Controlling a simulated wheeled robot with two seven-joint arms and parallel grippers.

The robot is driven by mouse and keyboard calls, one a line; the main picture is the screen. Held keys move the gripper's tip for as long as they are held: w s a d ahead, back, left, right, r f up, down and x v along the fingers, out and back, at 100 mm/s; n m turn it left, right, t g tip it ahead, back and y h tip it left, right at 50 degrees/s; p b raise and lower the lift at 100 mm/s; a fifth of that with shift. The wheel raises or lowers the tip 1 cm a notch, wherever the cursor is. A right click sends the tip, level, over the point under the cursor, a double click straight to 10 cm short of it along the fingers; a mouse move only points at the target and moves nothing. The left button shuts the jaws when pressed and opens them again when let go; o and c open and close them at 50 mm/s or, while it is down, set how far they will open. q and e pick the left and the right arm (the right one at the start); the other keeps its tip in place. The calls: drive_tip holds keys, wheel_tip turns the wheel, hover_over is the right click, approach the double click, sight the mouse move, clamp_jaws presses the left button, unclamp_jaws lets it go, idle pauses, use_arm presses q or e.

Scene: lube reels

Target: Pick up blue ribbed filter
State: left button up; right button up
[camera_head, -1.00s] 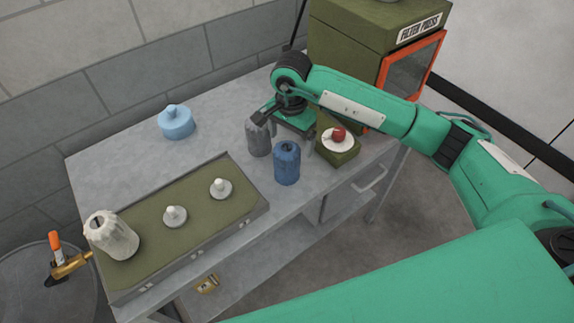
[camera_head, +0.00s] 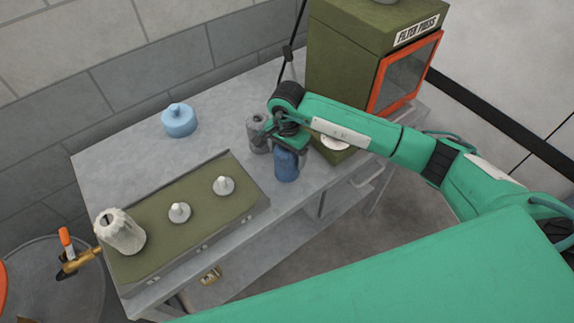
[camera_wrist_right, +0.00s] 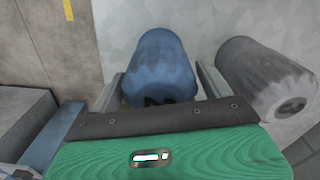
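The blue ribbed filter (camera_head: 286,167) stands near the front edge of the grey table, with its top hidden by my right gripper. In the right wrist view the blue filter (camera_wrist_right: 160,68) lies between the two fingers of my right gripper (camera_wrist_right: 164,88). The fingers are spread on either side of it, with a small gap visible at the right finger. The right gripper (camera_head: 284,150) also shows in the head view, just over the filter. My left gripper is not in view.
A grey filter (camera_head: 256,134) stands close beside the blue one; it also shows in the wrist view (camera_wrist_right: 262,78). A green tray (camera_head: 150,232) with pegs and a white filter (camera_head: 120,232) lies left. A light-blue pot (camera_head: 179,121) stands behind. The filter press (camera_head: 350,60) is at the back right.

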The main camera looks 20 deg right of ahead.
drive_tip(key=c, duration=1.1)
drive_tip(key=shift+c, duration=0.4)
drive_tip(key=shift+r, duration=0.15)
